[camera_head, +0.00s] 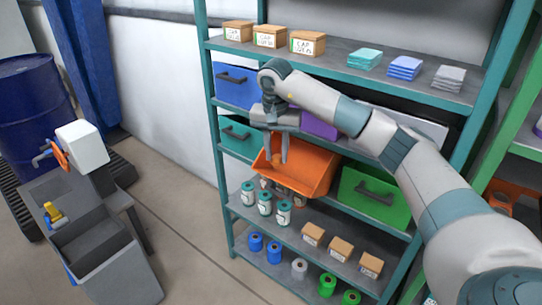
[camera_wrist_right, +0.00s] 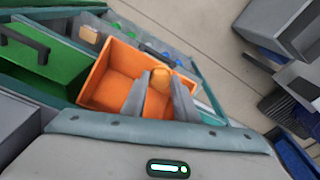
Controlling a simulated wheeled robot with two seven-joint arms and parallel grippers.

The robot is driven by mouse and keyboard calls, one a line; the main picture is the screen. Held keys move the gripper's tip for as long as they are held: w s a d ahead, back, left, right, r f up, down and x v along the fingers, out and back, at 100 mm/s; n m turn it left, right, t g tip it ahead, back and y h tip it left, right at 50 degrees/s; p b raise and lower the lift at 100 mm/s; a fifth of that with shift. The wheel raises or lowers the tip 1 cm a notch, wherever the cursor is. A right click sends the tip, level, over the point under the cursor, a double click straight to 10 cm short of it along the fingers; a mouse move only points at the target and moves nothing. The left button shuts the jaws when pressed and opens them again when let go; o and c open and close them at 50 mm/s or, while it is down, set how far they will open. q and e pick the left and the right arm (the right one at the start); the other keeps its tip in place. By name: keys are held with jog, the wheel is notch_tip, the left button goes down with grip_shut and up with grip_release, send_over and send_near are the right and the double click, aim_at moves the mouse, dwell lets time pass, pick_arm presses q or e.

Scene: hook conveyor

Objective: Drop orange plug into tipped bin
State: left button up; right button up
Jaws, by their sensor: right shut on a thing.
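The orange bin (camera_head: 312,168) is tipped forward on the middle level of the shelf, its open top facing out. It also shows in the right wrist view (camera_wrist_right: 107,88). My right gripper (camera_head: 277,155) points down at the left part of this bin's opening. In the right wrist view its fingers (camera_wrist_right: 163,84) are shut on the small, rounded orange plug (camera_wrist_right: 160,78), with the bin around and behind it. In the head view the plug cannot be told apart from the orange bin. My left gripper is not in view.
A green bin (camera_head: 374,197) stands right of the orange one; a blue bin (camera_head: 238,86) and a teal bin (camera_head: 236,137) are at left. White jars (camera_head: 265,203) stand below. Boxes (camera_head: 270,37) line the top shelf. A grey sink unit (camera_head: 115,270) stands at left.

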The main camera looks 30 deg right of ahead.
jog(key=shift+w+d+f+b, duration=0.1)
jog(key=shift+w+d+f, duration=0.15)
jog(key=shift+d, duration=0.35)
jog(key=shift+w+d+f+b, duration=0.15)
jog(key=shift+w+d, duration=0.05)
jog(key=shift+d, duration=0.35)
jog(key=shift+w+d+f+b, duration=0.1)
jog(key=shift+w+d+f, duration=0.15)
jog(key=shift+d, duration=0.35)
jog(key=o, duration=1.1)
jog(key=shift+r, duration=0.2)
notch_tip(320, 180, up, 17)
jog(key=s+a+b, duration=0.1)
jog(key=b, duration=0.1)
jog(key=shift+s+a+b, duration=0.25)
jog(key=shift+b, duration=0.15)
